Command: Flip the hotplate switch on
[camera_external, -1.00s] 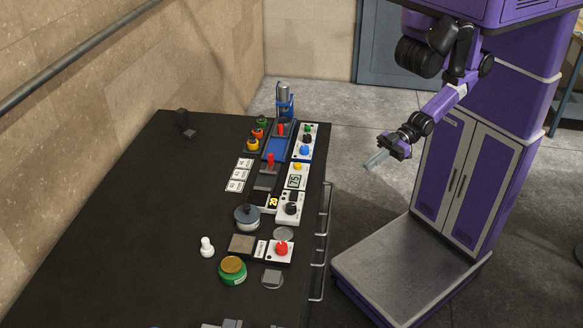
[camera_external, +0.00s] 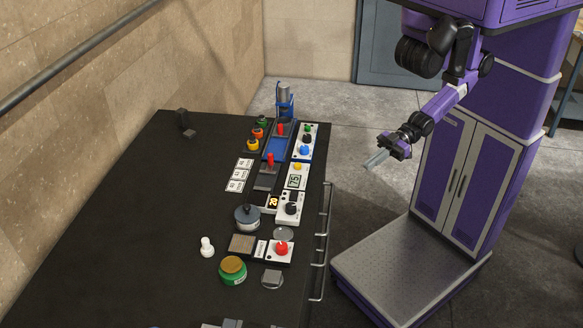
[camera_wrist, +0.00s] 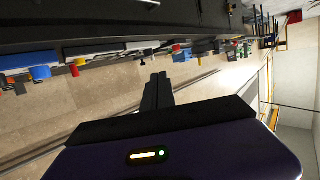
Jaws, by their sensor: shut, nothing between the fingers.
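My gripper (camera_external: 376,160) is shut and empty, held in the air to the right of the bench, clear of every control. In the wrist view its dark fingers (camera_wrist: 157,92) lie together, pointing towards the bench front. No readable label marks the hotplate switch. A white box with a red knob (camera_external: 281,249) sits near the bench's right edge, beside a brown square plate (camera_external: 242,243). Farther back are a white box with a black knob (camera_external: 291,208) and two red levers (camera_external: 270,159) (camera_external: 281,129). I cannot tell which control is the hotplate switch.
The black bench (camera_external: 120,220) has metal rails (camera_external: 324,240) along its right edge. A green jar (camera_external: 233,271), a dark round pot (camera_external: 247,217) and a white bottle (camera_external: 207,247) stand on it. The bench's left part is mostly clear. Open floor lies between bench and gripper.

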